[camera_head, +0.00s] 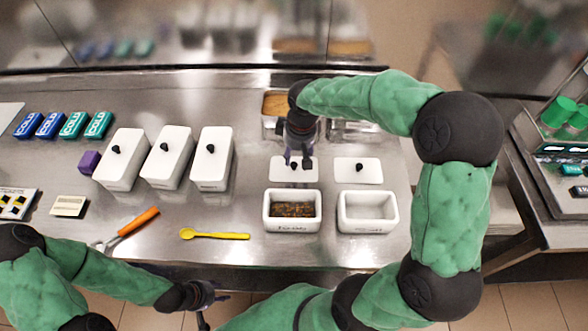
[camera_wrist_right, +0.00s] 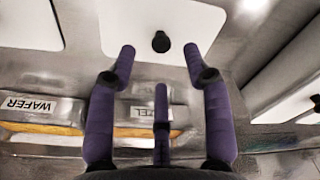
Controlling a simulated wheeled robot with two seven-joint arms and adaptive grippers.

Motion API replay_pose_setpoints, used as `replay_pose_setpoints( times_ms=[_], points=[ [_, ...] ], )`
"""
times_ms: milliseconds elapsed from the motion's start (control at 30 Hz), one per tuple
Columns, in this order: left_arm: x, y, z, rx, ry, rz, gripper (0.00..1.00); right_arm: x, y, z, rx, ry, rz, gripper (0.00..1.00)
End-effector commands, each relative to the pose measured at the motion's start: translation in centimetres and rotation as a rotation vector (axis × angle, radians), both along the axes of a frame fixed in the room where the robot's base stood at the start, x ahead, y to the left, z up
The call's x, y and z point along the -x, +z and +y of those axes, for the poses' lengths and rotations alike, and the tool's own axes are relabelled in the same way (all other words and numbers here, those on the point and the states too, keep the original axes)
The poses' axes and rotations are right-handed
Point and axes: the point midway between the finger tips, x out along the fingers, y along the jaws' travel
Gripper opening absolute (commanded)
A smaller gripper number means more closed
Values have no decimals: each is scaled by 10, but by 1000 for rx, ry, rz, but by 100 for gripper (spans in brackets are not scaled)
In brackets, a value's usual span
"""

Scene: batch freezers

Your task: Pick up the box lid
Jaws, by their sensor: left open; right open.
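A white rectangular box lid (camera_head: 280,174) with a black knob lies flat on the steel counter behind a white box of brown pieces (camera_head: 292,225). My right gripper (camera_head: 296,161) is open above this lid and partly hides it. In the right wrist view, the lid (camera_wrist_right: 115,20) and its knob (camera_wrist_right: 161,41) show beyond the open fingers (camera_wrist_right: 158,52), with the knob between the fingertips. A second white lid (camera_head: 347,175) lies to the right, behind an empty white box (camera_head: 368,212). My left gripper (camera_head: 206,297) is open and empty at the counter's front edge.
Three tall white lidded containers (camera_head: 212,160) stand left of the lids. Steel bins (camera_head: 354,131) sit behind, with a WAFER label (camera_wrist_right: 28,105) in the wrist view. A yellow spoon (camera_head: 214,235) and an orange-handled tool (camera_head: 138,222) lie in front.

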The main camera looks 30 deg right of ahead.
Motion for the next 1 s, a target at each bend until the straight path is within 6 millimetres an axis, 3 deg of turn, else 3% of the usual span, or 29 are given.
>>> replay_pose_setpoints(
  times_ms=[300,567,733,1000],
  points=[
    [0,-21,0,0,0,0,46,-4,-44,3,-1,-1,3,50],
    [0,-20,0,0,0,0,46,-5,-45,3,-1,-1,1,50],
    [0,-20,0,0,0,0,46,-5,-45,3,-1,0,1,2],
    [0,-20,0,0,0,0,46,-5,-45,4,-1,0,1,0]
  ],
)
